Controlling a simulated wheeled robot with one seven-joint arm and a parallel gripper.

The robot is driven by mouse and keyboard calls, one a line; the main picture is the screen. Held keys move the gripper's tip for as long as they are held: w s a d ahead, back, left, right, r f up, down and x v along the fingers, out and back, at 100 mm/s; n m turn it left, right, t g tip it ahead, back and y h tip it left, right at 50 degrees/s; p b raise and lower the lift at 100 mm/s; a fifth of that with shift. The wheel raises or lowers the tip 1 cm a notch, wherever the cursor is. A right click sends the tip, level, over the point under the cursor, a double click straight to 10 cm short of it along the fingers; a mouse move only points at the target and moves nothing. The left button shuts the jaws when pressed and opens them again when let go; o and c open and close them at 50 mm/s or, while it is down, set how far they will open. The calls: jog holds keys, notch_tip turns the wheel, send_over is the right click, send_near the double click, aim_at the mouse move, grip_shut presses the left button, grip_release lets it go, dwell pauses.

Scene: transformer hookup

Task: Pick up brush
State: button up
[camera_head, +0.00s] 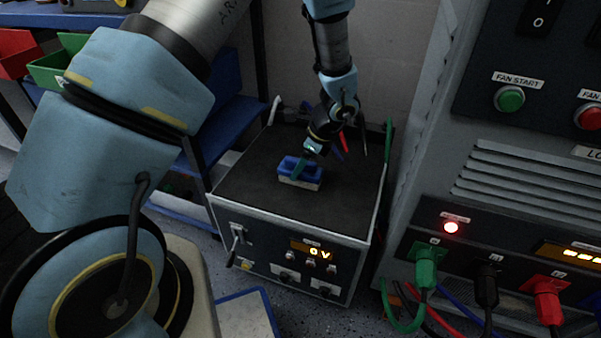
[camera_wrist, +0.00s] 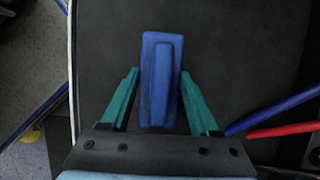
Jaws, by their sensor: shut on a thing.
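The brush (camera_head: 300,182) has a blue back and a pale underside. It is at the black top (camera_head: 245,190) of the grey power unit, and I cannot tell whether it is touching the top or just above it. In the wrist view the brush (camera_wrist: 160,80) is a blue block with a raised ridge, pointing away from me. My gripper (camera_head: 300,168) reaches down to it from above. In the wrist view the green fingers of my gripper (camera_wrist: 159,73) are on both sides of the brush, shut on it.
Red and blue leads (camera_wrist: 280,118) lie right of the gripper. The unit's front display (camera_head: 318,252) reads 0 V. A tall grey cabinet (camera_head: 430,150) with plugged green, black and red connectors stands at right. Blue shelving (camera_head: 215,120) stands at left.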

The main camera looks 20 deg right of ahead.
grip_shut()
notch_tip(320, 180, up, 10)
jog(key=shift+p, duration=1.05)
